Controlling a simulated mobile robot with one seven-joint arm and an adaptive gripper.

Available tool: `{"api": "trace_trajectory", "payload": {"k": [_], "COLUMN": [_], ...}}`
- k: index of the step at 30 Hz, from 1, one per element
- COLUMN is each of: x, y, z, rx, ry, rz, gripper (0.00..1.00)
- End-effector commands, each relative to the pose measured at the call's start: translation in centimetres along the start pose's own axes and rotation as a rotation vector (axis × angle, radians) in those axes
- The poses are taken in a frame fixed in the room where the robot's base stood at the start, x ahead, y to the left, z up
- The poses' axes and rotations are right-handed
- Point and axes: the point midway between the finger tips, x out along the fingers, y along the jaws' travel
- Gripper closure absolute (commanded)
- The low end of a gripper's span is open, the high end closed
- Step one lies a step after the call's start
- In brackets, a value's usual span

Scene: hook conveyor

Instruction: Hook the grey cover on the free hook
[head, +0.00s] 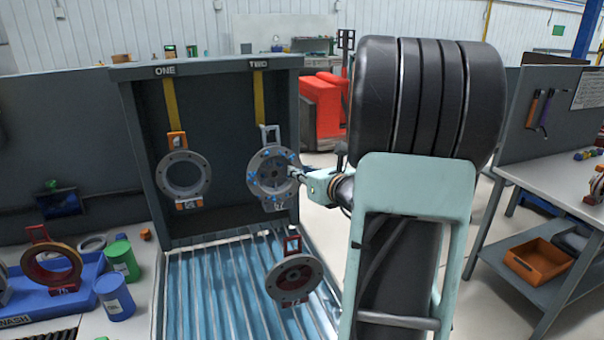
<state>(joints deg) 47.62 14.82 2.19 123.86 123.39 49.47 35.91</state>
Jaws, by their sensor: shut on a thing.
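The grey cover (279,165) is a round grey disc with blue studs and a pale grey loop handle on top. It is upright in front of the panel under the sign TWO. My gripper (303,179) reaches it from the right and is shut on its right side; the fingers are small and partly hidden. The yellow strap (259,98) of place TWO hangs just above the loop. I cannot tell whether its hook passes through the loop. Under the sign ONE, another yellow strap (171,103) carries a grey ring with an orange loop (206,175).
A dark red cover (296,263) rests on the ribbed blue tray (190,290) below. At left stand a blue wash bin (30,313) with a red ring cover and several tubs. A workbench (560,200) is at right. My arm fills the centre right.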

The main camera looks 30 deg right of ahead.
Motion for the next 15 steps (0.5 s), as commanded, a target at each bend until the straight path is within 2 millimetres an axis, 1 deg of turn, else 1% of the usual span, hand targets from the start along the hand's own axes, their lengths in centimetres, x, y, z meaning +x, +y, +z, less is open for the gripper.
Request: {"api": "trace_trajectory", "payload": {"k": [15], "x": [3.0], "y": [-0.5], "z": [0.6], "rx": [0.0], "ry": [-0.004], "rz": [0.001], "gripper": [1.0]}}
